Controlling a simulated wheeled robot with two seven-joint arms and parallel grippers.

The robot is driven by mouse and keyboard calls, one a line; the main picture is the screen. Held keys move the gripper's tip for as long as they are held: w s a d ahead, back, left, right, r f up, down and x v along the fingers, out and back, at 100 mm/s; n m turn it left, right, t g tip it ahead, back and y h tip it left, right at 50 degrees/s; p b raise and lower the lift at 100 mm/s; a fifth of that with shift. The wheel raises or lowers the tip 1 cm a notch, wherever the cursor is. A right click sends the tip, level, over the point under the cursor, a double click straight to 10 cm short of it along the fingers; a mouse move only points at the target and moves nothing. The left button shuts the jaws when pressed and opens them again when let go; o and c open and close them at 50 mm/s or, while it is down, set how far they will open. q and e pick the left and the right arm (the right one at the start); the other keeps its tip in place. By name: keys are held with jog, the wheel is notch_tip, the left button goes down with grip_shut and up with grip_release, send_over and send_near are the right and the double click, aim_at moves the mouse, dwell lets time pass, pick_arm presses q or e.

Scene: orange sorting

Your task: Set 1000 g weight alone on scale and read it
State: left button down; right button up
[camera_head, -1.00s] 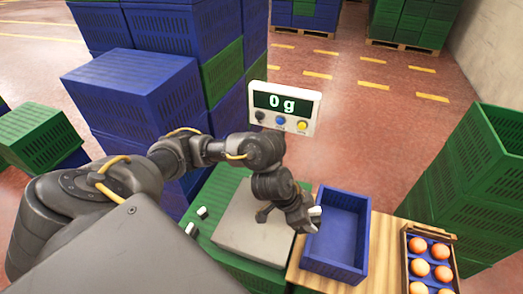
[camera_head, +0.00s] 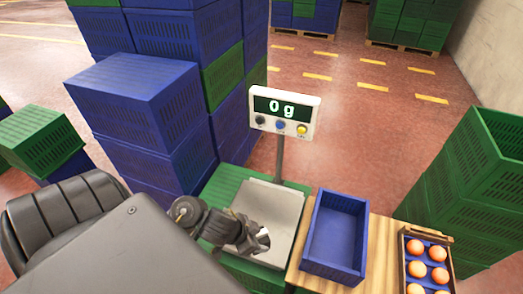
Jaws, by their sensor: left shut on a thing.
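The scale's display (camera_head: 284,112) stands on a post and reads 0 g. Its grey plate (camera_head: 283,203) sits on green crates, and I see nothing resting on the visible part of it. I cannot identify the 1000 g weight in this view. My right gripper is not in view.
An empty blue crate (camera_head: 364,236) stands on a wooden table (camera_head: 381,238) right of the scale. A tray (camera_head: 403,262) of oranges is further right. Tall blue crates (camera_head: 135,80) stand behind left, and green crates (camera_head: 476,160) at the right.

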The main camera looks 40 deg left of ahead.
aim_at(258, 220)
pick_arm(q)
jog(key=shift+s+a+f, duration=0.35)
jog(key=shift+s+a, duration=0.2)
jog(key=shift+s, duration=0.1)
jog(key=w+a+f+b, duration=0.1)
jog(key=w+a+f, duration=0.1)
jog(key=w, duration=0.1)
jog(key=w+a+f+b, duration=0.1)
jog(key=w+a+f, duration=0.1)
jog(key=w+f, duration=0.1)
jog(key=w+a+f+b, duration=0.1)
jog(key=w+a+f, duration=0.1)
jog(key=w+f, duration=0.1)
jog(key=shift+w+a+f+b, duration=0.15)
jog(key=shift+w+a+b, duration=0.05)
jog(key=shift+w, duration=0.2)
jog(key=shift+w+a+f+b, duration=0.1)
jog(key=shift+w+a+b, duration=0.1)
jog(key=shift+w, duration=0.2)
jog(key=shift+w+a+f, duration=0.25)
jog(key=shift+w+f, duration=0.15)
jog(key=shift+f, duration=0.05)
jog(key=shift+w+a+f+b, duration=0.1)
jog(key=shift+w+f+b, duration=0.05)
jog(key=shift+f+b, duration=0.65)
jog(key=shift+f, duration=1)
jog(key=shift+f, duration=0.1)
jog(key=c, duration=0.6)
grip_release()
jog(key=shift+f, duration=0.1)
